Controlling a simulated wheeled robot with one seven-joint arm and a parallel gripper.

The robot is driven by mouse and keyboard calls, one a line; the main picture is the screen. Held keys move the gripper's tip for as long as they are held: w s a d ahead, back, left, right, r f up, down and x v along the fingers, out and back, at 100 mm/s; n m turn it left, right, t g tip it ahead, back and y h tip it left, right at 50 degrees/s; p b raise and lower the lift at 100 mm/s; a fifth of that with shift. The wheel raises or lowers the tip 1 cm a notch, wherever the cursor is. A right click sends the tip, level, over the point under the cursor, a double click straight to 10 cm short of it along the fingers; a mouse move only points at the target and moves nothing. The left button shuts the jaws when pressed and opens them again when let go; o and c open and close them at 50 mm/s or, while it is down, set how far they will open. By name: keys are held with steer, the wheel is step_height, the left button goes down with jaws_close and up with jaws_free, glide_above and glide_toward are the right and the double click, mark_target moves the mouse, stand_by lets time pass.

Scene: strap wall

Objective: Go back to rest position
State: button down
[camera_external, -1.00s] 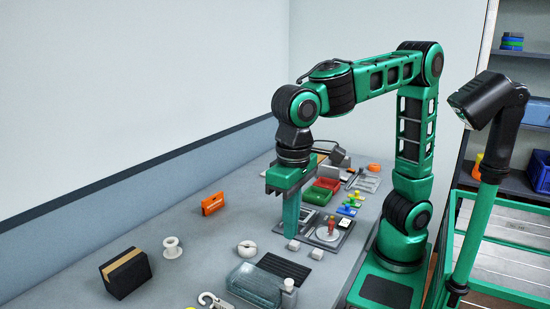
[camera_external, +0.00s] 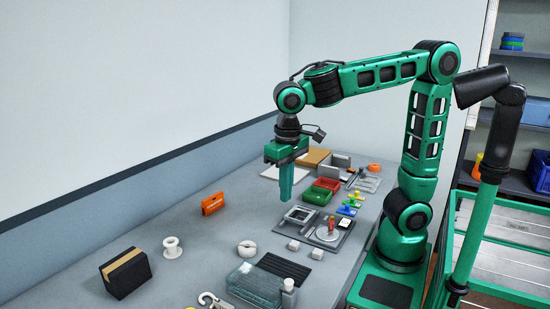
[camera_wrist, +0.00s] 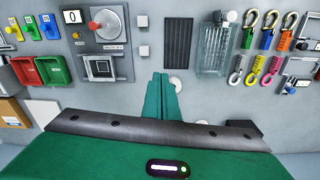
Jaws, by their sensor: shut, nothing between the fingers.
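My gripper (camera_external: 286,197) hangs fingers down above the grey table (camera_external: 205,252), clear of the surface. Its fingers are together with nothing between them. In the wrist view my gripper (camera_wrist: 161,78) also shows as two green fingers side by side. Below and to its right in the external view is a dark plate with a square frame (camera_external: 299,214) and a round dial with a red knob (camera_external: 331,224).
Two small white blocks (camera_external: 293,245), a black ribbed pad (camera_external: 284,269) and a clear container (camera_external: 254,284) lie nearer the camera. Red and green bins (camera_external: 317,195) stand behind. An orange block (camera_external: 212,203), a white spool (camera_external: 172,247) and a black box (camera_external: 125,272) are left.

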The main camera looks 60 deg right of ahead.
steer(key=d+f+m, duration=0.1)
steer(key=d+f, duration=0.1)
steer(key=d, duration=1.1)
steer(key=d+f+m, duration=0.2)
steer(key=d+f, duration=0.1)
steer(key=d, duration=1)
steer(key=s+d+f+m, duration=0.1)
steer(key=s+d+f, duration=0.2)
steer(key=s+d, duration=0.3)
steer(key=s+d+f, duration=0.3)
steer(key=s+d, duration=0.3)
steer(key=s, duration=0.1)
steer(key=shift+s+m+y, duration=0.3)
steer(key=shift+s+m, duration=0.05)
steer(key=shift+m, duration=0.05)
steer(key=shift+f, duration=0.1)
steer(key=shift+w+f+g, duration=0.25)
steer(key=shift+w+g, duration=0.05)
steer(key=shift+w, duration=0.35)
